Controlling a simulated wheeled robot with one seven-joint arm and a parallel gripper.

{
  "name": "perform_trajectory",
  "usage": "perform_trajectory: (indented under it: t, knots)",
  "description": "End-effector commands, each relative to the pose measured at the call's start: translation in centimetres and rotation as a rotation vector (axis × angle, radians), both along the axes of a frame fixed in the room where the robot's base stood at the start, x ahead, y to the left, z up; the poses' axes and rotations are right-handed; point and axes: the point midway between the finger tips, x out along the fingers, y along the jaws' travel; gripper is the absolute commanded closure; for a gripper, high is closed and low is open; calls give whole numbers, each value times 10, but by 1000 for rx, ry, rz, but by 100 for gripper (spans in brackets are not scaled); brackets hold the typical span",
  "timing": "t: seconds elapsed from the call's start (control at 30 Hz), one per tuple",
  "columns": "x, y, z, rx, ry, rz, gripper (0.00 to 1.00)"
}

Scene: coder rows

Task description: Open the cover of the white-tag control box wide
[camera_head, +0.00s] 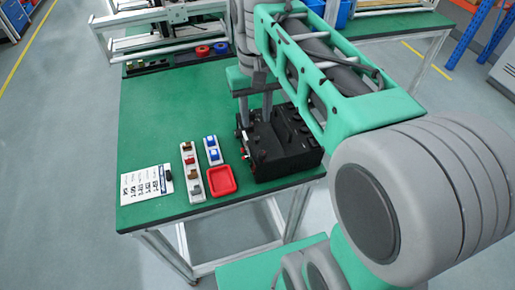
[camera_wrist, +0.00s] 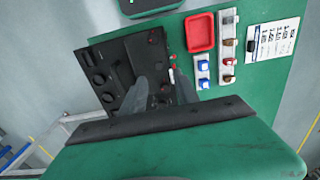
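The black control box block (camera_head: 285,140) sits on the green table, with dark knobs on top. It also shows in the wrist view (camera_wrist: 97,72). A small white tag (camera_wrist: 171,76) and a small red mark (camera_wrist: 173,58) show along its edge near the red tray. My gripper (camera_head: 256,118) points down at the left part of the block. In the wrist view its two grey fingers (camera_wrist: 160,82) are apart, with the dark block visible between them. The fingers hide part of the block; I cannot tell contact or how far any cover is raised.
A red tray (camera_head: 221,181) lies left of the block. Two pale strips (camera_head: 191,172) with coloured blocks and a printed white sheet (camera_head: 146,185) lie farther left. A metal frame (camera_head: 160,20) stands at the back. The table (camera_head: 150,115) behind the strips is clear.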

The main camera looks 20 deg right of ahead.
Motion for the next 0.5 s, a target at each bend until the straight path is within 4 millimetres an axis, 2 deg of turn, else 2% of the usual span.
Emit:
perform_trajectory:
  t: [0.1, 0.3, 0.5]
  knots:
    - [0, -1, -11, 0, 6, -3, 63]
    - [-1, -1, -50, 0, 5, -3, 63]
    - [0, -1, -71, 0, 1, -3, 63]
